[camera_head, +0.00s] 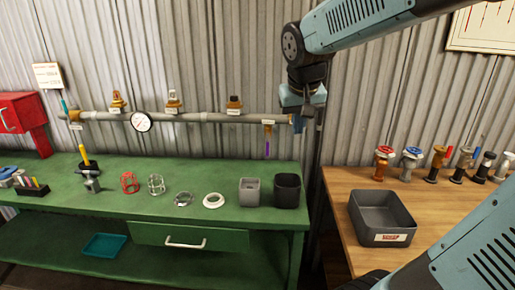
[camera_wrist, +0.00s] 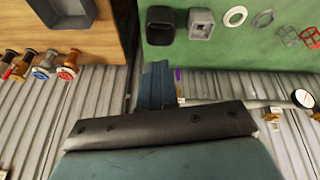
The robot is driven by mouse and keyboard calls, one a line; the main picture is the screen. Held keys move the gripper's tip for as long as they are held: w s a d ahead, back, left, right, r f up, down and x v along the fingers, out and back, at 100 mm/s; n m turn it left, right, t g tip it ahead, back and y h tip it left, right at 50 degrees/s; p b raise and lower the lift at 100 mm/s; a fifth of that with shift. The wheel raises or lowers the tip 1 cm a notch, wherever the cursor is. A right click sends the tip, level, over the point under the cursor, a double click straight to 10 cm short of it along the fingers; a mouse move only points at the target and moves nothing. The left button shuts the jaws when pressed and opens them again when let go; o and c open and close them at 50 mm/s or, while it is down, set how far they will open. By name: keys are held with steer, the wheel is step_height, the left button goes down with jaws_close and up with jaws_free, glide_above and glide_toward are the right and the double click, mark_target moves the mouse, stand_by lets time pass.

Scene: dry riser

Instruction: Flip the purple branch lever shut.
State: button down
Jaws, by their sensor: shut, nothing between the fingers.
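The purple branch lever (camera_head: 267,149) hangs straight down from a brass valve (camera_head: 268,129) near the right end of the grey wall pipe (camera_head: 222,117). It stands square to the pipe. My gripper (camera_head: 297,125) is shut and empty, pointing down just right of the lever at about the height of the valve. Part of the lever's valve is hidden there by the gripper body.
A green bench (camera_head: 110,194) stands below, with a grey bin (camera_head: 250,191) and a black bin (camera_head: 287,190) under the lever. A gauge (camera_head: 141,122) and several other valves sit along the pipe. A wooden table (camera_head: 337,182) with a grey tray (camera_head: 381,219) is at right.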

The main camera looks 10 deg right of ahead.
mark_target(268, 145)
steer(key=w+a+f+h, duration=0.1)
steer(key=w+a+f, duration=0.2)
steer(key=w, duration=0.7)
steer(key=w+a+f+m+h, duration=0.1)
steer(key=w+a+f+h, duration=0.1)
steer(key=w+f, duration=0.5)
steer(key=w+a+f+h, duration=0.1)
steer(key=w+a+f, duration=0.3)
steer(key=w, duration=1.1)
steer(key=shift+a+f+h, duration=0.3)
steer(key=shift+f+h, duration=0.1)
steer(key=shift+f, duration=0.3)
steer(key=shift+w, duration=0.1)
steer(key=w+d+f, duration=0.2)
steer(key=d+f, duration=0.6)
steer(key=d, duration=0.1)
steer(key=shift+w, duration=0.35)
steer(key=shift+g, duration=0.3)
